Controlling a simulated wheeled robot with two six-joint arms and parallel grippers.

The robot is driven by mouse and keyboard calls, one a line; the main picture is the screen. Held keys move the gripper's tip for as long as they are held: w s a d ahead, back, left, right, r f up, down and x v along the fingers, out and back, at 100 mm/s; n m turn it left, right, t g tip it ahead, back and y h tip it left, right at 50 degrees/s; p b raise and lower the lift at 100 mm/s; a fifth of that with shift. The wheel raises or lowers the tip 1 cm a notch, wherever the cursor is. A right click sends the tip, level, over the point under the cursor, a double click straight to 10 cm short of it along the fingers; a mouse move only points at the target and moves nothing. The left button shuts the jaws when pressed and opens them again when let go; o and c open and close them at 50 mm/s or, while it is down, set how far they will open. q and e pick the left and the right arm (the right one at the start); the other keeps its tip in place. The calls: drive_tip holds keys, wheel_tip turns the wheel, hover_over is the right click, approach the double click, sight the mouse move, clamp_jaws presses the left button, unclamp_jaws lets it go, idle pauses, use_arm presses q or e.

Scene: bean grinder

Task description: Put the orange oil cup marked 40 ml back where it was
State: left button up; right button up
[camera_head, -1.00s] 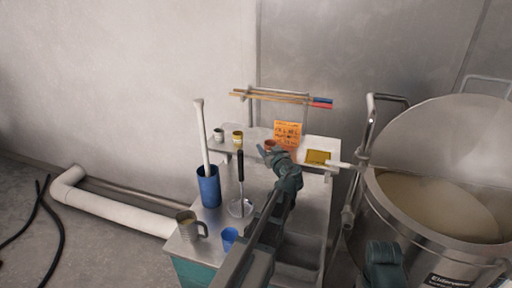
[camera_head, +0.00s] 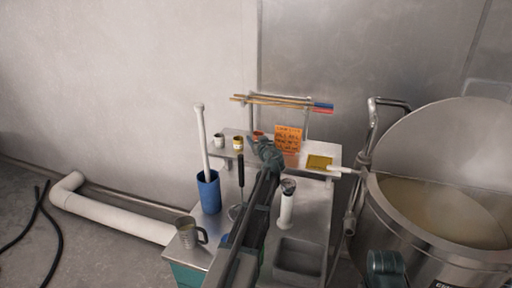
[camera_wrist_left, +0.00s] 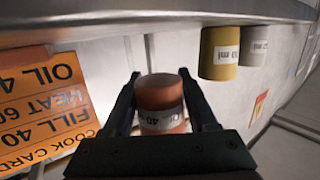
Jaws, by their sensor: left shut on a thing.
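The orange oil cup (camera_head: 258,134) is at the upper shelf, right of the yellow cup (camera_head: 238,143) and left of the orange cook card (camera_head: 289,138). My left gripper (camera_head: 262,143) is shut on it. In the left wrist view the orange cup (camera_wrist_left: 160,102) sits between the two fingers, its white label partly readable as 40. The yellow cup (camera_wrist_left: 220,52) and white cup (camera_wrist_left: 254,46) stand beside it, apart from it. I cannot tell whether the orange cup touches the shelf.
The shelf (camera_head: 228,152) also holds a yellow card (camera_head: 319,162). Below stand a blue cup with a white rod (camera_head: 208,192), a metal jug (camera_head: 187,233), a white cylinder (camera_head: 287,207) and a grey tray (camera_head: 298,262). A large steel kettle (camera_head: 432,225) is at right.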

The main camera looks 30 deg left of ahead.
use_arm(q)
drive_tip(key=shift+a+f+b, duration=0.1)
drive_tip(key=shift+f+b, duration=1.6)
drive_tip(key=shift+f, duration=0.1)
drive_tip(key=shift+f, duration=0.2)
drive_tip(key=o, duration=1.1)
drive_tip(key=shift+r, duration=0.15)
drive_tip(key=shift+r, duration=0.2)
drive_tip(key=p+v, duration=0.2)
drive_tip(key=v, duration=1)
drive_tip(key=shift+f, duration=0.15)
